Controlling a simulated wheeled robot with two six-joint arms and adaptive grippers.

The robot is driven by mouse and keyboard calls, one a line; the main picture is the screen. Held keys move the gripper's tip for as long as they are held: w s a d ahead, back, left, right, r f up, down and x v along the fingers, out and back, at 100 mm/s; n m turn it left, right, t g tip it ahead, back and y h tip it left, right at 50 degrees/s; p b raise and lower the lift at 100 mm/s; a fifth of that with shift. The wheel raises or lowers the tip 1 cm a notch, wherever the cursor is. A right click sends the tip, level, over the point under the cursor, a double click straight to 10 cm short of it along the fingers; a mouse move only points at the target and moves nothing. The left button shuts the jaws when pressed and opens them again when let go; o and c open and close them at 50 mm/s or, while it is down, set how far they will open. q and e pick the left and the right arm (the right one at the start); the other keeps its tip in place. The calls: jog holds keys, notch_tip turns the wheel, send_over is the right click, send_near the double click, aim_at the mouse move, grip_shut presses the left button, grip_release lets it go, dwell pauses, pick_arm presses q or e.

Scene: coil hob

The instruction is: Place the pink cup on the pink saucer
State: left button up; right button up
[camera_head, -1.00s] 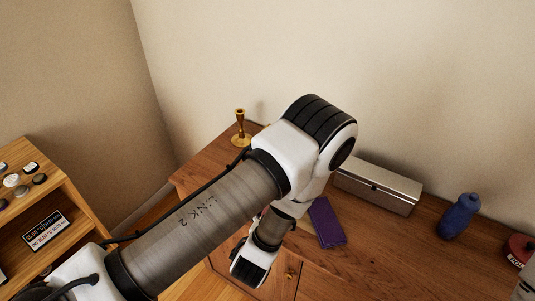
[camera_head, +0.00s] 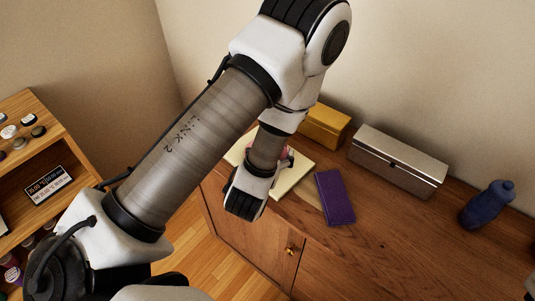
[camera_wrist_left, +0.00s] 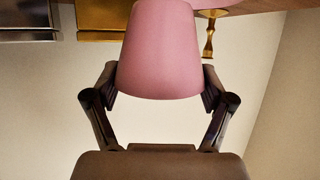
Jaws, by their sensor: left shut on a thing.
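The pink cup (camera_wrist_left: 160,50) fills the upper middle of the left wrist view, between the two fingers of my left gripper (camera_wrist_left: 160,82). The gripper is shut on it. In the head view my own arm covers the gripper and most of what it holds; only a small pink patch (camera_head: 285,154) shows beside the wrist, above a cream book or board. I cannot tell whether that patch is cup or saucer. A thin pink edge shows behind the cup at the top of the wrist view, possibly the pink saucer (camera_wrist_left: 207,4). My right gripper is not in view.
On the wooden cabinet lie the cream book or board (camera_head: 297,182) and a purple book (camera_head: 334,197). A yellow box (camera_head: 326,127), a silver box (camera_head: 397,162) and a blue bottle (camera_head: 487,205) stand farther back. A brass candlestick (camera_wrist_left: 209,38) shows in the wrist view.

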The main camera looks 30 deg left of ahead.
pick_arm(q)
jog(key=w+a+b, duration=0.1)
jog(key=b, duration=0.1)
jog(key=a+f+b, duration=0.1)
jog(key=b, duration=0.2)
jog(key=shift+w+a+f, duration=0.1)
jog(key=shift+w+f, duration=0.15)
jog(key=shift+w, duration=0.15)
jog(key=w+a, duration=0.1)
jog(key=w+a+f+p, duration=0.2)
jog(key=w, duration=0.1)
jog(key=shift+a, duration=0.3)
jog(key=shift+w+d+f, duration=0.1)
jog(key=shift+d+f, duration=0.05)
jog(key=shift+f, duration=0.3)
jog(key=o, duration=1.1)
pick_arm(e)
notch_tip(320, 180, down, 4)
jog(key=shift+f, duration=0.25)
